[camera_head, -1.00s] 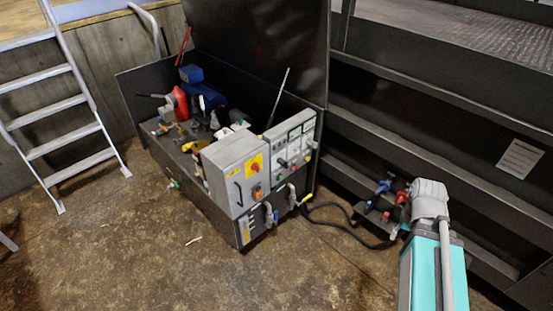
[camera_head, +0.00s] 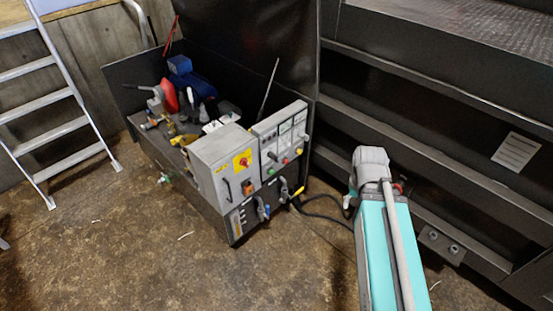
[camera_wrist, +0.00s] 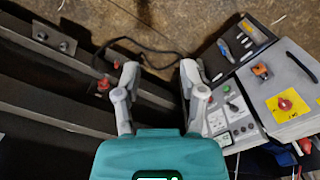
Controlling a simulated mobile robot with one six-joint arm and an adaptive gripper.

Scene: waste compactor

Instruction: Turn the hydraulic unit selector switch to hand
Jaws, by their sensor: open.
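The hydraulic unit (camera_head: 222,213) is a dark open box with a grey control panel (camera_head: 291,122) on its front right corner. In the head view a black knob (camera_head: 272,156), a green button (camera_head: 285,161) and a red button (camera_head: 299,151) show on the panel. The panel also shows in the wrist view (camera_wrist: 216,120), right of my gripper, with a black knob (camera_wrist: 232,107); its labels are too small to read. My gripper (camera_wrist: 160,68) is open and empty, apart from the panel; my arm mostly hides it in the head view.
A grey cabinet (camera_head: 212,165) with a yellow-backed red switch (camera_head: 242,161) stands beside the panel. A black cable (camera_head: 325,216) runs from the unit toward the dark ledges (camera_head: 420,125) at right. A ladder (camera_head: 60,110) stands at left. The front floor is clear.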

